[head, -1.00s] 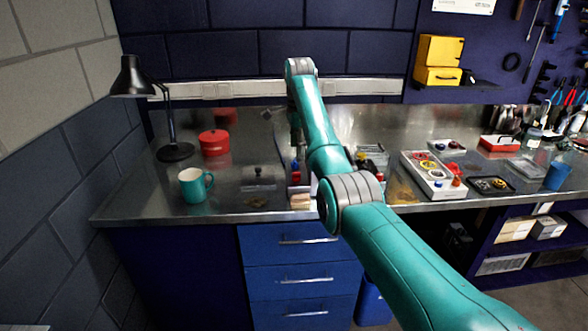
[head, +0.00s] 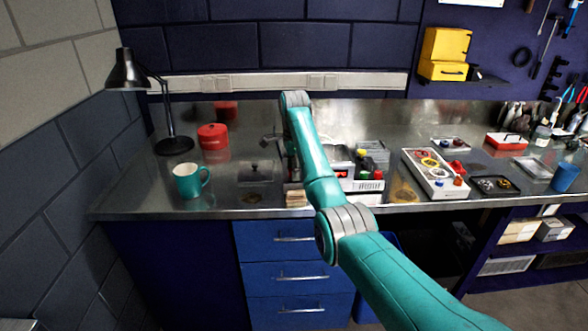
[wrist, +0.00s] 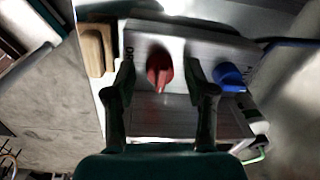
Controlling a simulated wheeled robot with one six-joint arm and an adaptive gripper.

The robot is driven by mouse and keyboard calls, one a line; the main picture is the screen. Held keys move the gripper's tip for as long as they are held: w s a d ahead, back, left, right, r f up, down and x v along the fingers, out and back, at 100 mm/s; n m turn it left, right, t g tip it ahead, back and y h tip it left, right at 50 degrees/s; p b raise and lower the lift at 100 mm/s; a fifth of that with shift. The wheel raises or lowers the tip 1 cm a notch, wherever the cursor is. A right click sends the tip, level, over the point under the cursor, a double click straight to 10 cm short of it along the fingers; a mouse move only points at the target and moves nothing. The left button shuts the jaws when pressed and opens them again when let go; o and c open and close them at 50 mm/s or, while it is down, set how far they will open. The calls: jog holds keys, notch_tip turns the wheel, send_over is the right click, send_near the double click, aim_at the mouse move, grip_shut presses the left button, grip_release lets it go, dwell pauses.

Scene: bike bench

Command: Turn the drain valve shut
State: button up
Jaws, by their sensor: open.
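In the wrist view a red lever-shaped handle (wrist: 160,70), which looks like the drain valve, stands on a pale metal panel (wrist: 150,113). My gripper (wrist: 159,77) is open, with one finger on each side of the red handle. Gaps show between the handle and both fingers, and nothing is held. A blue knob or cap (wrist: 229,77) sits just right of the right finger. In the head view my arm hides the gripper and the red handle.
A wooden block (wrist: 97,50) lies left of the panel; it also shows in the head view (head: 297,197). A white box (head: 362,186) with small bottles stands right of my arm. A teal mug (head: 188,180), red tin (head: 213,136) and black lamp (head: 173,146) stand left.

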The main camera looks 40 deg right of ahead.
grip_shut()
jog(key=shift+n, duration=0.4)
jog(key=n, duration=0.3)
jog(key=shift+n, duration=0.3)
jog(key=n, duration=0.4)
jog(key=shift+n, duration=0.3)
jog(key=n, duration=0.4)
jog(key=shift+n+y, duration=0.3)
jog(key=shift+n, duration=2.2)
